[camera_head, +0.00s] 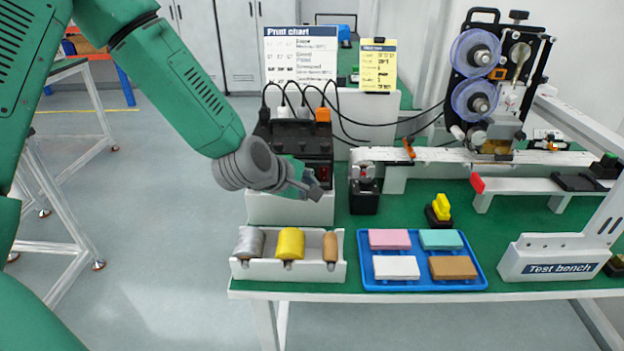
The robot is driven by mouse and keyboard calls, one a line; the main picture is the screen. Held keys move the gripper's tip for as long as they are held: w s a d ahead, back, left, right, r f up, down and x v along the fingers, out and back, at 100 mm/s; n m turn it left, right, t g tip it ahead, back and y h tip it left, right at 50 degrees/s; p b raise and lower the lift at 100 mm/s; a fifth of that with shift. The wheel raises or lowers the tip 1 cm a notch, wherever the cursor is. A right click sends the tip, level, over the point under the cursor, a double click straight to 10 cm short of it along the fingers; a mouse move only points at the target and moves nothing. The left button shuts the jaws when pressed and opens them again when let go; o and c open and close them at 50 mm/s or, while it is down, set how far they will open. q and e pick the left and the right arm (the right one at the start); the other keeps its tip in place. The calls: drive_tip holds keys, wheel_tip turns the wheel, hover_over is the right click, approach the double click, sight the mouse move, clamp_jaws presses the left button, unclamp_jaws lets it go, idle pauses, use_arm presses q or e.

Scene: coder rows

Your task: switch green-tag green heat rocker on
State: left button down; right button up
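A black power box (290,133) with plugs and cables on top stands on a white base at the table's back left. A dark red rocker (324,173) shows on its front at the right. My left gripper (312,189) is in front of the box's lower front, just left of and below the red rocker. It hides the middle of the front, so I cannot make out a green-tag rocker or tell whether it is on. Contact with the box cannot be told. The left fingers look close together, but their gap is unclear. My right gripper is not in view.
A white tray (240,270) with rolls and a blue tray (480,283) with coloured blocks lie in front. A small black unit (364,198) stands right of the box. A yellow switch (441,207) and a reel machine (490,80) are farther right. Cables run right from the box.

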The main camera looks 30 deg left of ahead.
use_arm(q)
drive_tip(key=shift+w+r, duration=0.1)
drive_tip(key=shift+w, duration=0.15)
drive_tip(key=shift+w+a, duration=0.3)
drive_tip(key=shift+w, duration=0.05)
idle(1.0)
drive_tip(key=shift+s+d, duration=0.1)
drive_tip(key=shift+s, duration=0.05)
drive_tip(key=shift+s+d+p, duration=0.35)
drive_tip(key=shift+s, duration=0.2)
drive_tip(key=s, duration=0.1)
drive_tip(key=s+d, duration=0.1)
drive_tip(key=s+d+r, duration=0.1)
drive_tip(key=s, duration=0.1)
drive_tip(key=shift+s+d+p, duration=0.1)
drive_tip(key=shift+d+p, duration=0.15)
drive_tip(key=shift+p, duration=0.1)
drive_tip(key=shift+f, duration=0.1)
idle(0.4)
